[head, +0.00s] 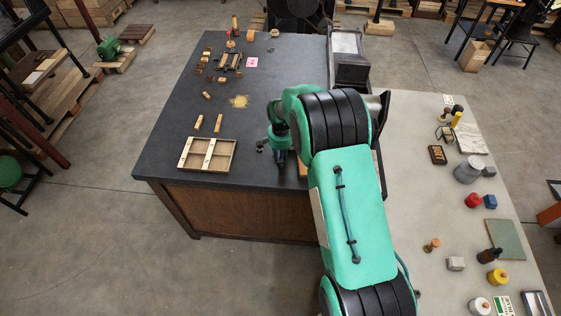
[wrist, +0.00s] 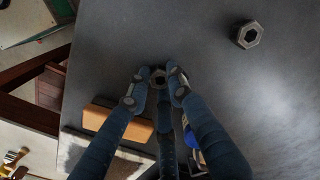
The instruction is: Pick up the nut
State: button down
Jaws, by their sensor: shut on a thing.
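My gripper (wrist: 158,78) points down over the dark table top, its blue fingers closed in the wrist view. A small dark hex nut (wrist: 158,76) with a round hole sits between the fingertips, and the gripper is shut on it. I cannot tell whether this nut touches the table. A second grey hex nut (wrist: 248,34) lies apart on the table at the upper right. In the head view my gripper (head: 280,158) is near the table's front right part, partly hidden by my arm. A small dark piece (head: 260,146) lies just left of it.
In the wrist view a wooden block (wrist: 118,122), a grey-white pad and a blue thing (wrist: 190,135) lie close below the fingers. In the head view a divided wooden tray (head: 181,160) stands left on the dark table. The dark table between tray and gripper is mostly clear.

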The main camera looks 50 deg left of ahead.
jog(key=shift+r, duration=0.15)
jog(key=shift+r, duration=0.8)
jog(key=shift+a+r+b, duration=0.1)
jog(key=shift+r+b, duration=0.25)
jog(key=shift+r, duration=0.6)
jog(key=s+d, duration=0.4)
jog(key=d, duration=0.3)
jog(key=s+d+r+b, duration=0.1)
jog(key=s+d, duration=0.3)
jog(key=d, duration=0.3)
jog(key=shift+r, duration=0.15)
